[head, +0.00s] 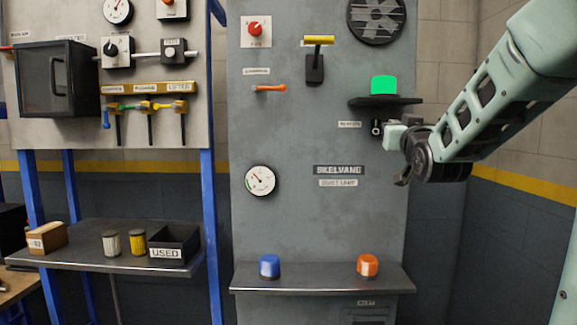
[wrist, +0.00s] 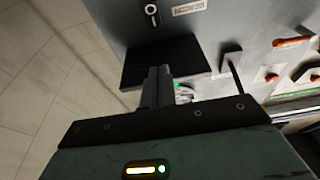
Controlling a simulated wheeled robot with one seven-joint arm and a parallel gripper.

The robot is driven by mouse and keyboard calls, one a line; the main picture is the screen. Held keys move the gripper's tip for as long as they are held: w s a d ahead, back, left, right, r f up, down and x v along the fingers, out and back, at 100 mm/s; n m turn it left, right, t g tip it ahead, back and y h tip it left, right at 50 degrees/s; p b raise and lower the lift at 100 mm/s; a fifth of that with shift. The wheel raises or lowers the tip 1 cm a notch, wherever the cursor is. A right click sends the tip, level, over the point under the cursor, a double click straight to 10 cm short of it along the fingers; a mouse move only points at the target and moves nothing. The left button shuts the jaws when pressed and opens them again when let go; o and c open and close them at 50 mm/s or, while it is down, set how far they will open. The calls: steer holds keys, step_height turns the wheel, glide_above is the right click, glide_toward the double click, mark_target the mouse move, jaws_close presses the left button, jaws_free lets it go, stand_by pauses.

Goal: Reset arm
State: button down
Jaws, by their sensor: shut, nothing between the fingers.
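My gripper (wrist: 158,78) is shut and empty in the wrist view, its two dark fingers together in front of a black shelf. In the head view my arm comes in from the upper right, with its end close to the grey panel (head: 310,130), just below the black shelf (head: 385,101) that carries a lit green beacon (head: 383,85). A small black switch (head: 377,127) beside the BEACON label is just left of my arm's end; it also shows in the wrist view (wrist: 152,10). The fingertips are hard to make out in the head view.
The panel bears a yellow-handled lever (head: 317,60), an orange handle (head: 269,88) and a gauge (head: 260,181). A ledge below holds a blue cap (head: 269,266) and an orange cap (head: 367,265). A blue-framed rack stands left. The space below my arm is clear.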

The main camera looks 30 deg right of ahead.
steer(key=shift+a, duration=0.1)
steer(key=w+a+f+n+g+y+b, duration=0.1)
steer(key=w+a+f+n+g+y, duration=0.15)
steer(key=a+f+y, duration=0.7)
steer(key=w+a+f+n+g+y+b, duration=0.15)
steer(key=a+f+n+g, duration=0.25)
steer(key=a+f, duration=1.1)
steer(key=s+a+f+n+g+y, duration=0.25)
steer(key=s+a, duration=0.35)
steer(key=a, duration=0.5)
steer(key=s+a+f+n+g+h, duration=0.1)
steer(key=s+a+f+n+g, duration=0.1)
steer(key=s, duration=0.8)
steer(key=s+a+f+n+g+h, duration=0.1)
steer(key=s+a+f+n+g, duration=0.2)
steer(key=s, duration=0.8)
step_height(320, 180, down, 4)
steer(key=a+g, duration=0.2)
steer(key=g, duration=0.2)
steer(key=shift+s+a+r, duration=0.15)
steer(key=shift+a, duration=0.15)
